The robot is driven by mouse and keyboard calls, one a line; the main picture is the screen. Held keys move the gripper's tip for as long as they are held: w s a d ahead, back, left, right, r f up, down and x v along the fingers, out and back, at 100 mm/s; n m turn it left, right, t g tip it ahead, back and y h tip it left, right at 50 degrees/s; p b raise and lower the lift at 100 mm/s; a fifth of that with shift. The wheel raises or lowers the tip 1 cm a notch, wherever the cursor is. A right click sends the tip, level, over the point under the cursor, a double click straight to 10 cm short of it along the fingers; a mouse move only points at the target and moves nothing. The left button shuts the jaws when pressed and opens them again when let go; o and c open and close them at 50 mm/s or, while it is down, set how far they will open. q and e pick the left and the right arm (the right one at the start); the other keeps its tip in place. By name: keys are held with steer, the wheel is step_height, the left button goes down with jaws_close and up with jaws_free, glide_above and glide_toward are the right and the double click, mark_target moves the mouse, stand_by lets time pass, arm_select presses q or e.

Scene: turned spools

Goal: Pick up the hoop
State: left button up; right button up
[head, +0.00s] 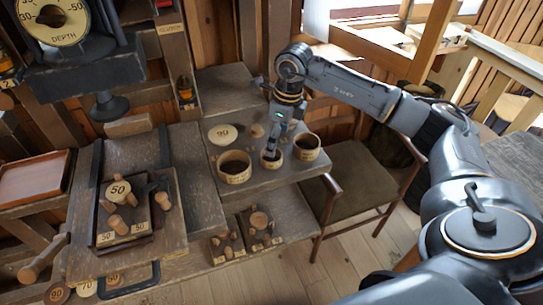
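Three short, round, hollow tan pieces stand in a row on a grey wooden shelf top (205,192). The left one (234,171) is the widest, the middle hoop (270,163) is the smallest, and the right one (307,152) is mid-sized. I cannot tell from the picture which one the task means. My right gripper (273,152) points down at the middle hoop, with its fingertips at or just inside its rim. The fingers are small and dark, so their opening and any contact are unclear. My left gripper is not in view.
A flat disc marked 90 (222,135) and a small peg (257,131) lie behind the hoops. A tray (125,240) with a spool marked 50 (118,191) stands at left. A chair (358,182) is right of the shelf. A depth gauge (53,20) hangs upper left.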

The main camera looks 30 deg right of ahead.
steer(key=shift+a+f, duration=0.15)
steer(key=shift+f, duration=0.15)
steer(key=f+p, duration=0.1)
steer(key=a+f+p, duration=0.1)
steer(key=f, duration=0.1)
steer(key=shift+w+f, duration=0.15)
steer(key=shift+f, duration=0.1)
steer(key=shift+w+f, duration=0.1)
steer(key=shift+f, duration=0.45)
steer(key=c, duration=0.8)
